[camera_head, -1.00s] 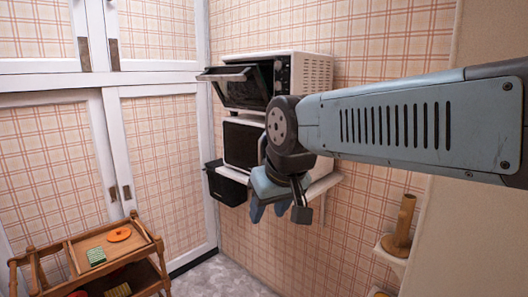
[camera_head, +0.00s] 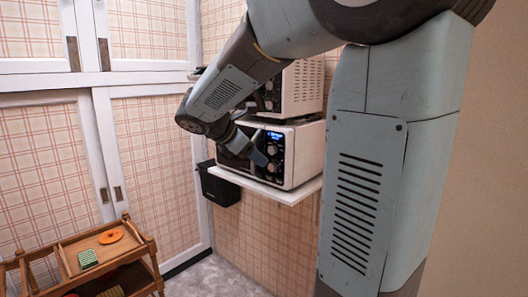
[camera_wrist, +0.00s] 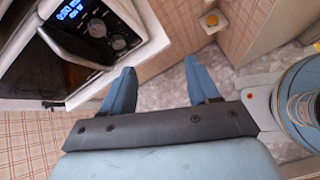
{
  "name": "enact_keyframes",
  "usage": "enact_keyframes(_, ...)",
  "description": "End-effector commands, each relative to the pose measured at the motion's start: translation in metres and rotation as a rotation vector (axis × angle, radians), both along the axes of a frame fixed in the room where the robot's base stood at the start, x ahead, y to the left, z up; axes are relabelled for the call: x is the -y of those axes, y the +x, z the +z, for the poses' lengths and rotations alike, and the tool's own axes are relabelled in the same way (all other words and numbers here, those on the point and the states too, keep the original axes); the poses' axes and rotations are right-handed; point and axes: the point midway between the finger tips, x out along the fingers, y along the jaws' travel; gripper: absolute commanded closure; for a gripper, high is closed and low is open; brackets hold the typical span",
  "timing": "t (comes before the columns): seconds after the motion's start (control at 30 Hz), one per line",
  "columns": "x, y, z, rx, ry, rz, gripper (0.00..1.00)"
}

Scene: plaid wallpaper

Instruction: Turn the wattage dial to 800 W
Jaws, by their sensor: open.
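The white microwave (camera_head: 303,155) stands on a wall shelf, with a lit blue display and dark control panel (camera_head: 272,150). In the wrist view the display (camera_wrist: 70,10), an upper dial (camera_wrist: 97,27) and a lower dial (camera_wrist: 118,42) show at upper left. Which dial sets wattage, and its setting, are too small to read. My gripper (camera_head: 250,151) is in front of the microwave, close to the panel in the head view. In the wrist view my gripper (camera_wrist: 160,82) has its blue fingers spread and empty, below and right of the dials, apart from them.
A white oven (camera_head: 302,88) sits above the microwave, partly hidden by my arm. A wooden cart (camera_head: 85,262) stands lower left.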

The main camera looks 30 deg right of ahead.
Motion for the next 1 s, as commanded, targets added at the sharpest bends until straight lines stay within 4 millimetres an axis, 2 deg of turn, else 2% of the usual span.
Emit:
enact_keyframes(0.03,0.001,0.018,-0.001,-0.06,-0.061,0.049,0.4)
enact_keyframes(0.1,0.002,0.039,0.001,-0.139,-0.146,0.116,0.4)
enact_keyframes(0.2,0.001,0.066,0.003,-0.234,-0.252,0.195,0.4)
enact_keyframes(0.33,0.0,0.09,0.005,-0.32,-0.348,0.26,0.4)
enact_keyframes(0.5,0.001,0.103,0.005,-0.369,-0.399,0.294,0.4)
enact_keyframes(0.63,0.01,0.106,0.001,-0.374,-0.405,0.295,0.4)
enact_keyframes(1.0,0.065,0.121,-0.022,-0.373,-0.401,0.294,0.4)
